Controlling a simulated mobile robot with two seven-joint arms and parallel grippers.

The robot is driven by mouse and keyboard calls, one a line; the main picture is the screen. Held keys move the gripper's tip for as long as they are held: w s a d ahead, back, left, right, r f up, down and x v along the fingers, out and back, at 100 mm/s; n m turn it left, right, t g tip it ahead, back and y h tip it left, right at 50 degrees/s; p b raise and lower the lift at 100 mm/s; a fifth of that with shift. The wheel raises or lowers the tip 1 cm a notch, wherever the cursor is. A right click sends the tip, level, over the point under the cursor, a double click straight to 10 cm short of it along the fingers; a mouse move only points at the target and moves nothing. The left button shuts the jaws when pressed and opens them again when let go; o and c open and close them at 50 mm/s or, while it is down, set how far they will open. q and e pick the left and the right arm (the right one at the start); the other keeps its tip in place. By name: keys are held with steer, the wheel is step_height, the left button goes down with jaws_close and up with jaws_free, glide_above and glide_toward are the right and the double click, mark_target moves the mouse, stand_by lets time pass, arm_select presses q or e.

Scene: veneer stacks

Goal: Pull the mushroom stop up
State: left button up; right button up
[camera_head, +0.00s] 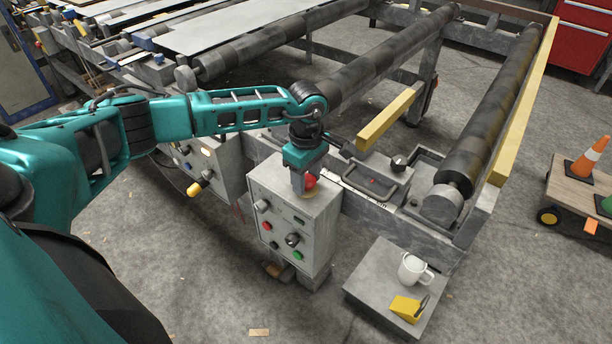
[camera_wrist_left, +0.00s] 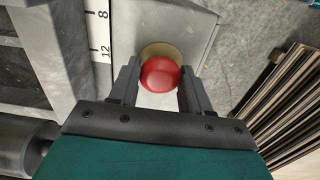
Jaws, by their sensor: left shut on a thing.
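The red mushroom stop (camera_head: 309,181) sits on the sloped top of a grey control box (camera_head: 321,217). In the left wrist view its round red head (camera_wrist_left: 160,74) lies between the two fingers, with a yellowish collar (camera_wrist_left: 158,50) showing behind it. My left gripper (camera_head: 299,187) points down onto the stop from above. It also shows in the left wrist view (camera_wrist_left: 158,84), its fingers shut on the sides of the red head. In the head view the fingers partly hide the stop. My right gripper is not in view.
Several knobs and buttons, including a green button (camera_head: 298,255), are on the box's front. A roller conveyor (camera_head: 375,60) stands behind. A grey platform (camera_head: 372,283) at the lower right bears a white mug (camera_head: 411,269) and a yellow item (camera_head: 405,307).

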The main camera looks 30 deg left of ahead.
arm_select(q)
steer(key=shift+c, duration=0.3)
steer(key=shift+r+p, duration=0.45)
steer(key=shift+r, duration=0.2)
steer(key=o, duration=1.1)
steer(key=shift+f, duration=0.1)
steer(key=shift+o, duration=0.2)
steer(key=shift+r+p, duration=2.4)
steer(key=shift+r, duration=1.2)
steer(key=shift+f, duration=0.1)
